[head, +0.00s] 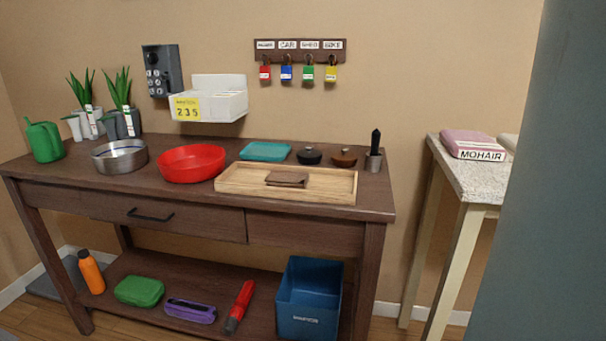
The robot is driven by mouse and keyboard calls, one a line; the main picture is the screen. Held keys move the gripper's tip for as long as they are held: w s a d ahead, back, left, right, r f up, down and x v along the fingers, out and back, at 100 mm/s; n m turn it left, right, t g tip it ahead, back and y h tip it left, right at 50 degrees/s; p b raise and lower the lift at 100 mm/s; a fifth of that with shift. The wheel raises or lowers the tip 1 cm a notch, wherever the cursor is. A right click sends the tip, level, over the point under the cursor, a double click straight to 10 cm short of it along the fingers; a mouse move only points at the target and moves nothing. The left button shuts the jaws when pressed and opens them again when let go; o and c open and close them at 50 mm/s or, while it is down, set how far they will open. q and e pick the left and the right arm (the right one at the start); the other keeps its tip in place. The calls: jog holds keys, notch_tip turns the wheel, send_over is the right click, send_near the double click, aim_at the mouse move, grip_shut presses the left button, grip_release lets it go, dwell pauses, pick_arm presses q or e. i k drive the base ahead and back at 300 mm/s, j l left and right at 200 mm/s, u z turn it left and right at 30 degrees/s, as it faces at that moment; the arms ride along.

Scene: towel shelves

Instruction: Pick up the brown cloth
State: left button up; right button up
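The brown cloth (287,178) lies folded and flat inside a shallow light-wood tray (240,190). The tray sits near the front right of the dark wooden table (210,204). Neither of my grippers is in the head view. Nothing touches the cloth except the tray under it.
A red bowl (192,163) stands just left of the tray, with a steel bowl (120,156) beyond it. A grey panel (545,200) fills the right edge.

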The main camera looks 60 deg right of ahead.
aim_at(278, 178)
jog(key=z, duration=1.75)
